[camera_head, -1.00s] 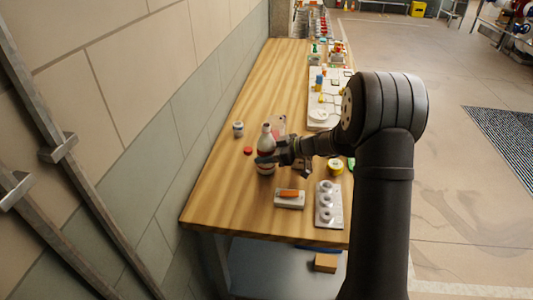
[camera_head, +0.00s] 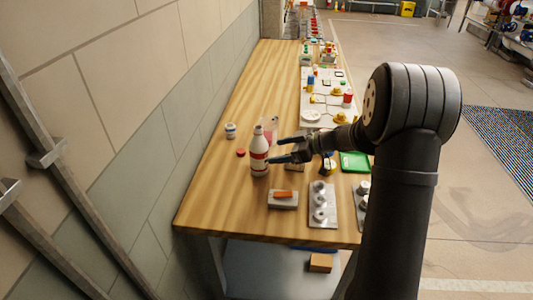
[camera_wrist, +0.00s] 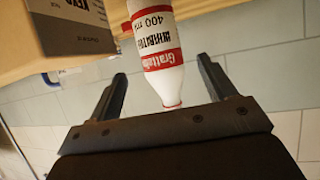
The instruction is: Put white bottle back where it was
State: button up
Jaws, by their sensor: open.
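The white bottle (camera_head: 259,152) with red bands stands upright on the wooden table, near its left side. It also shows in the wrist view (camera_wrist: 157,48), upside down in that picture, with red and black lettering on its label. My gripper (camera_head: 274,150) is open, just right of the bottle in the head view. In the wrist view, the bottle is beyond and between the spread fingers (camera_wrist: 162,88), and no finger appears to touch it.
A small white jar (camera_head: 231,131) and a red cap (camera_head: 240,153) lie left of the bottle. A grey block with an orange piece (camera_head: 283,199) and a plate with several rings (camera_head: 323,204) are in front. A cardboard box (camera_wrist: 70,25) shows in the wrist view. Bare table lies front left.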

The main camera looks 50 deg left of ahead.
aim_at(266, 144)
jog(key=v, duration=0.4)
jog(key=shift+a, duration=0.1)
jog(key=x, duration=1.2)
jog(key=shift+s+f, duration=0.15)
notch_tip(266, 144, up, 3)
jog(key=shift+f, duration=0.2)
jog(key=shift+r, duration=0.7)
